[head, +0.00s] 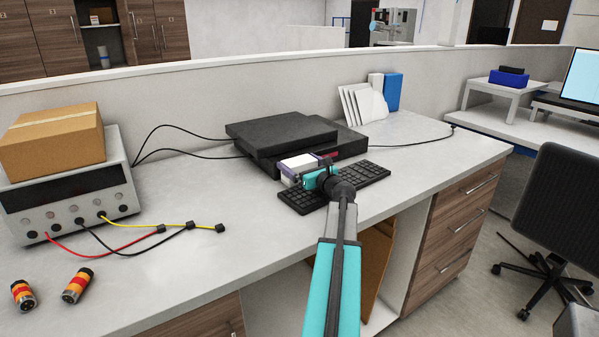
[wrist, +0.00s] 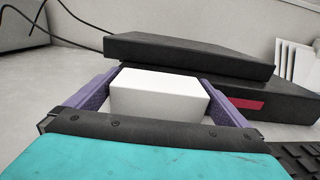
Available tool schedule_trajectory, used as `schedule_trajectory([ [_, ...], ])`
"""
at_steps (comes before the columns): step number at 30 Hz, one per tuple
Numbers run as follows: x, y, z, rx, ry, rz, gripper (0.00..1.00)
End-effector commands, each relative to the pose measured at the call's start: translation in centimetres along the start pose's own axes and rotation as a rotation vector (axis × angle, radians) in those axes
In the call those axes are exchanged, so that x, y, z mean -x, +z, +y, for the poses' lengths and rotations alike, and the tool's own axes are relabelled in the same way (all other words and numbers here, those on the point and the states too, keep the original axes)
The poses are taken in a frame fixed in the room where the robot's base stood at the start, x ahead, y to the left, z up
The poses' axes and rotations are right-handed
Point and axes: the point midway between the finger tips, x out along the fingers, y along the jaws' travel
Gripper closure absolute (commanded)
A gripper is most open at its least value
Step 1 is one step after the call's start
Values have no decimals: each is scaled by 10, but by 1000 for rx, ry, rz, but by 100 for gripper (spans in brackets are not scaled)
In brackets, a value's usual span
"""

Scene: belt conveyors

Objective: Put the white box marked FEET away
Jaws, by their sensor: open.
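A small white box (head: 300,163) sits on the white desk by the front of the black stacked units, left of the keyboard. In the wrist view the white box (wrist: 158,95) lies between the two purple fingers of my gripper (wrist: 160,105). The fingers stand apart on either side of it, with a visible gap at least on the right. In the head view my gripper (head: 304,170) reaches over the desk and partly covers the box. No FEET marking is readable on the faces I see.
Stacked black units (head: 290,135) stand right behind the box. A black keyboard (head: 365,183) lies at the right. White folders and a blue one (head: 393,92) stand at the back. An instrument with a cardboard box (head: 52,140) is at the left. The desk between is mostly clear, with cables.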

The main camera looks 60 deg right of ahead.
Motion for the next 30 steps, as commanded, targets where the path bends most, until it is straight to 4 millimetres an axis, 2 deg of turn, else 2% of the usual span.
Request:
schedule_trajectory([
  [6, 0, 0, 0, 0, 0, 0, 0],
  [14, 0, 1, 0, 0, 0, -1, 43],
  [23, 0, 2, 0, 0, 0, -1, 43],
  [30, 0, 13, 0, 1, 0, -2, 43],
])
